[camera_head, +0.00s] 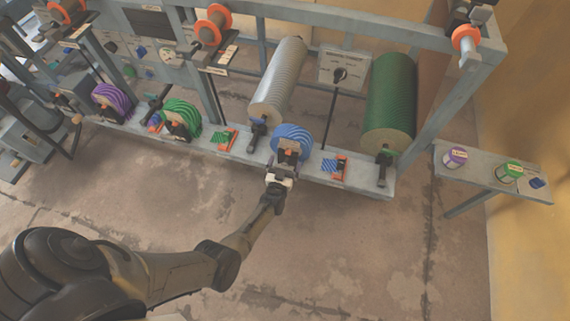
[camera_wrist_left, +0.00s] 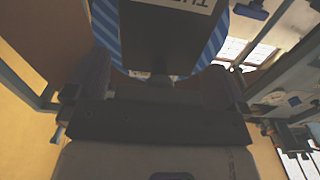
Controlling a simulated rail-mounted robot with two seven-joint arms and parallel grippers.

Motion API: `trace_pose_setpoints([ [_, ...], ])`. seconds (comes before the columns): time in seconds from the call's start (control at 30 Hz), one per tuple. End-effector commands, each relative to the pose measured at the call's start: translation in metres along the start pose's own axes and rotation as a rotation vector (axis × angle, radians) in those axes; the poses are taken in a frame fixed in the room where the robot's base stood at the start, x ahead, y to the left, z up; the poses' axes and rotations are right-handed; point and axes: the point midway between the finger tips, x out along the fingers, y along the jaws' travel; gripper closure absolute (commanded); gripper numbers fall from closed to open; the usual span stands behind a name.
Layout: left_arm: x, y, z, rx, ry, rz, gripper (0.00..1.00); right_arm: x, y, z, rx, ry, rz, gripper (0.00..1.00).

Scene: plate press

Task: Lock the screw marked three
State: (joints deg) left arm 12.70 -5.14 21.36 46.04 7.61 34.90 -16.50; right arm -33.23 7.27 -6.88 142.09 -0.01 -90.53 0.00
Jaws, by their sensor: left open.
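The blue-striped screw (camera_head: 291,135) sits on the low grey rail in the middle of the head view, with a block on its front. My left gripper (camera_head: 284,167) is open right in front of this block. In the left wrist view its two fingers (camera_wrist_left: 157,82) stand apart, below the screw's face. I cannot tell whether they touch the block. My right gripper is not in view.
A purple screw (camera_head: 113,98) and a green screw (camera_head: 181,117) sit left on the same rail. A silver roller (camera_head: 279,80) and a green roller (camera_head: 391,95) rise behind it. A side shelf (camera_head: 477,172) holds small coloured pieces at right. The floor in front is clear.

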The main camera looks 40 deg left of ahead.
Motion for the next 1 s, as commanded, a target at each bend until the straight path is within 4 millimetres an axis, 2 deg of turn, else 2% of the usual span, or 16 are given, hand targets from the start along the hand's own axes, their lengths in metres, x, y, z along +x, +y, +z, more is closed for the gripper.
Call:
trace_pose_setpoints([
  [0.17,-0.005,0.000,0.000,0.000,-0.002,0.000,0.00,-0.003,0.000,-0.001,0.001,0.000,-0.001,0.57],
  [0.27,-0.016,0.000,-0.001,-0.001,-0.004,0.001,0.00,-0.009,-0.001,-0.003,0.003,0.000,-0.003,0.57],
  [0.7,-0.100,0.000,-0.002,-0.001,-0.003,0.000,0.00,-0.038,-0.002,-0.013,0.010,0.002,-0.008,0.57],
  [1.0,-0.132,0.000,-0.001,0.000,-0.001,0.000,0.00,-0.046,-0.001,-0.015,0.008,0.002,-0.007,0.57],
])
